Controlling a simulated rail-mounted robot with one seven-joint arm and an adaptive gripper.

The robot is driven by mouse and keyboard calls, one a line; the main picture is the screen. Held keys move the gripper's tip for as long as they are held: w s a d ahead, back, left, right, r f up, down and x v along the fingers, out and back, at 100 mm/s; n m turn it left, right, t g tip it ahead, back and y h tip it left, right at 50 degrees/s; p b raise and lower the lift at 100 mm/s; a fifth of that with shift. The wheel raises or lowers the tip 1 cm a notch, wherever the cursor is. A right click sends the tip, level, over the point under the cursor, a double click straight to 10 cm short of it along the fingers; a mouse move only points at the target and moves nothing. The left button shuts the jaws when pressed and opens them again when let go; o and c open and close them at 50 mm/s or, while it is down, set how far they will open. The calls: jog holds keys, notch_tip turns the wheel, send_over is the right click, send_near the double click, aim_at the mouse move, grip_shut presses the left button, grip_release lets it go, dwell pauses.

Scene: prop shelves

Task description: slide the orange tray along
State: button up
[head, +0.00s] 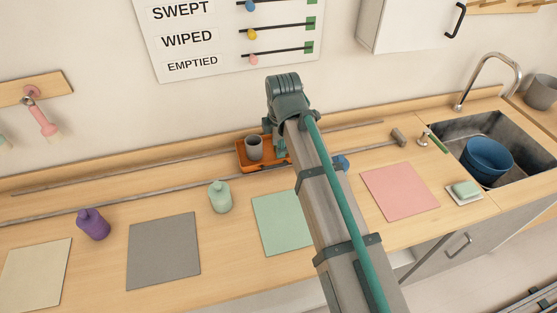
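The orange tray (262,168) sits on the wooden counter between two thin metal rails, in the middle of the head view. A grey cup (254,148) stands in its left part. My gripper (279,146) points down at the tray's right part, just right of the cup. My arm runs up from the lower right and hides part of the gripper and the tray's right end. I cannot tell whether the fingers touch the tray or whether they are open.
The front rail (150,192) and back rail (130,168) run along the counter. In front are a green bottle (220,198), a purple bottle (93,225), and grey (163,252), mint (281,223) and pink (399,191) mats. A blue object (341,162) lies right of my arm; the sink (457,133) is farther right.

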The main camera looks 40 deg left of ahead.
aim_at(277, 165)
jog(key=f, duration=0.3)
jog(key=a+f+p, duration=0.1)
jog(key=f, duration=0.2)
jog(key=w+f+p, duration=0.1)
jog(key=f, duration=0.2)
jog(key=shift+a+f, duration=0.15)
jog(key=shift+f, duration=0.1)
grip_shut()
